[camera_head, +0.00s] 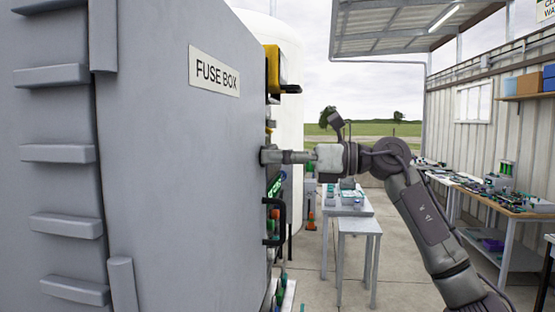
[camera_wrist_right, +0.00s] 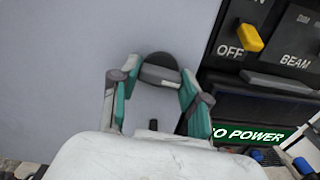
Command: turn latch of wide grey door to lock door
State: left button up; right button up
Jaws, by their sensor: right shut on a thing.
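The wide grey door (camera_head: 185,185) with a "FUSE BOX" label fills the left of the head view. It also shows as a plain grey surface in the right wrist view (camera_wrist_right: 60,60). The latch (camera_wrist_right: 158,59) is a dark rounded piece on that surface, near its right edge. My right gripper (camera_wrist_right: 158,76) is shut on the latch, its teal-lined fingers on either side of it. In the head view my right gripper (camera_head: 274,157) meets the door's right edge, and the latch is mostly hidden there. My left gripper is not in view.
A control panel with a yellow switch (camera_wrist_right: 249,38) marked OFF lies right of the door. A black handle (camera_head: 275,222) sticks out below my right gripper. Small grey tables (camera_head: 360,226) and a cluttered workbench (camera_head: 497,208) stand behind. The concrete floor between them is clear.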

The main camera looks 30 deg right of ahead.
jog(key=shift+n, duration=0.6)
jog(key=o, duration=1.1)
jog(key=shift+o, duration=0.2)
jog(key=shift+d, duration=0.1)
jog(key=v, duration=1.1)
jog(key=shift+s+d, duration=0.3)
